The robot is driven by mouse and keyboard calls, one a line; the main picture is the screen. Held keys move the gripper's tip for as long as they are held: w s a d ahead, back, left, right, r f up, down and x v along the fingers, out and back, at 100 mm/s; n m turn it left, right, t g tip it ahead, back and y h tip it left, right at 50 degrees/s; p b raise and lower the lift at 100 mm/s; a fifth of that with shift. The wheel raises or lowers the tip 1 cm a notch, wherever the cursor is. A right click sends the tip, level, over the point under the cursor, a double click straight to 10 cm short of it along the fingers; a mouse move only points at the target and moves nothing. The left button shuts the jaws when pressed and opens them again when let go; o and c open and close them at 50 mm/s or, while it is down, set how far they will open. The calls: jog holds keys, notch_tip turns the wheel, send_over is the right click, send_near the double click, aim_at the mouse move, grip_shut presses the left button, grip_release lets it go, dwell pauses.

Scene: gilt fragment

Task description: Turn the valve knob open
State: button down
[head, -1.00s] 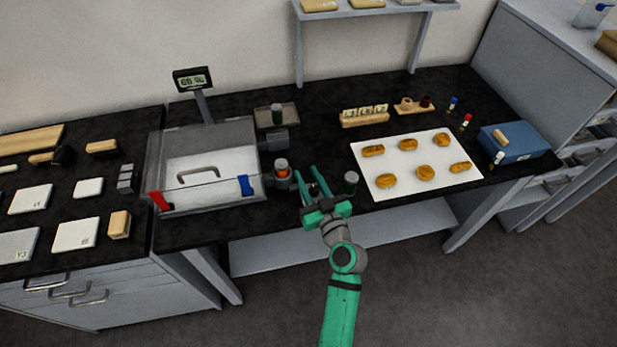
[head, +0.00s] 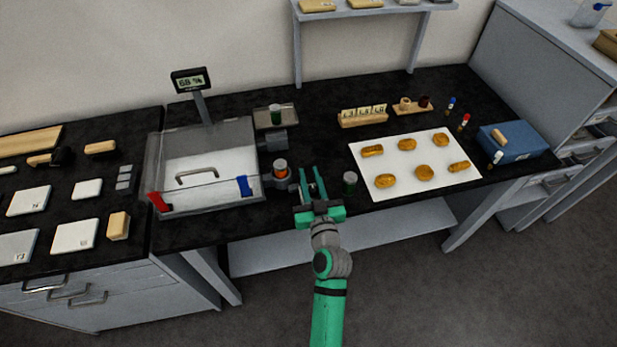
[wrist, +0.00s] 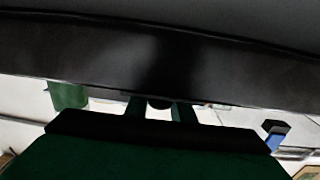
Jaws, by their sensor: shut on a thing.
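My gripper (head: 312,182) is at the bench's front edge, just right of the clear chamber (head: 205,165), its green fingers pointing toward the back of the bench. In the wrist view a small dark round thing (wrist: 160,103) shows between the two green fingers. It looks like the valve knob, and the jaws are shut on it. Most of it is hidden, so I cannot tell how far it is turned.
A white sheet (head: 405,187) with several golden pieces lies farther right. A display (head: 190,80) reading about 68 % stands behind the chamber. A blue box (head: 520,150) is at the right.

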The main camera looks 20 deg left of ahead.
aim_at(316, 187)
jog(key=shift+w+d+f+m+t+h, duration=0.1)
jog(key=shift+d+m+t+h, duration=0.3)
jog(key=shift+m+h, duration=0.7)
jog(key=shift+w+d+r+m+t+h, duration=0.15)
jog(key=shift+m+t+h, duration=0.5)
jog(key=shift+h, duration=0.85)
jog(key=shift+d+f+m+t+h, duration=0.15)
jog(key=shift+d+m+t+h, duration=0.2)
jog(key=shift+m+h, duration=0.8)
jog(key=shift+d+m+h, duration=0.25)
jog(key=shift+m+h, duration=0.5)
jog(key=shift+h, duration=0.75)
jog(key=shift+d+m+h, duration=0.25)
jog(key=shift+m+h, duration=0.5)
jog(key=shift+h, duration=0.7)
jog(key=shift+d+m+g+h, duration=0.15)
jog(key=shift+m+g+h, duration=0.15)
jog(key=shift+m+h, duration=0.25)
jog(key=shift+s+d+f, duration=0.1)
jog(key=c, duration=1.8)
grip_release()
jog(key=v, duration=1)
jog(key=shift+s+a, duration=0.3)
jog(key=shift+s, duration=0.05)
